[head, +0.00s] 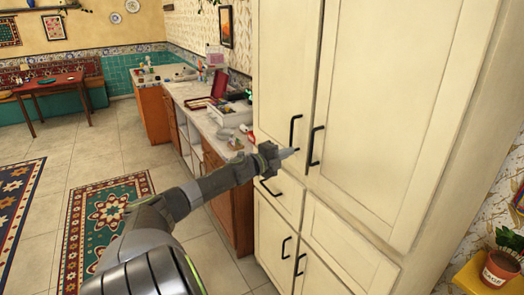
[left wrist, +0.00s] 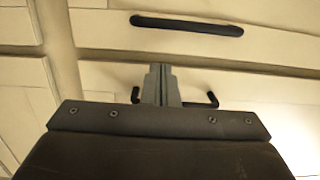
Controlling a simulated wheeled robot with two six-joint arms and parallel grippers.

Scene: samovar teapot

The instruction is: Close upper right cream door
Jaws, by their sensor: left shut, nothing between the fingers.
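The tall cream cabinet has an upper right door (head: 398,90) with a black bar handle (head: 315,146) near its lower left edge. Beside it is the upper left door (head: 285,70) with its own black handle (head: 295,130). I cannot tell for sure whether the right door stands slightly ajar. My left gripper (head: 291,152) is shut and empty, its tips pointing at the doors just below the left handle in the head view. In the left wrist view its fingers (left wrist: 163,84) cover the middle of one handle; another handle (left wrist: 187,23) lies beyond. Contact cannot be told. My right gripper is out of view.
Below are a drawer (head: 280,197) and lower cabinet doors with handles. A counter (head: 205,110) with items runs back at left. A potted plant (head: 502,264) on a yellow stand is at lower right. Rugs (head: 100,225) lie on the tiled floor.

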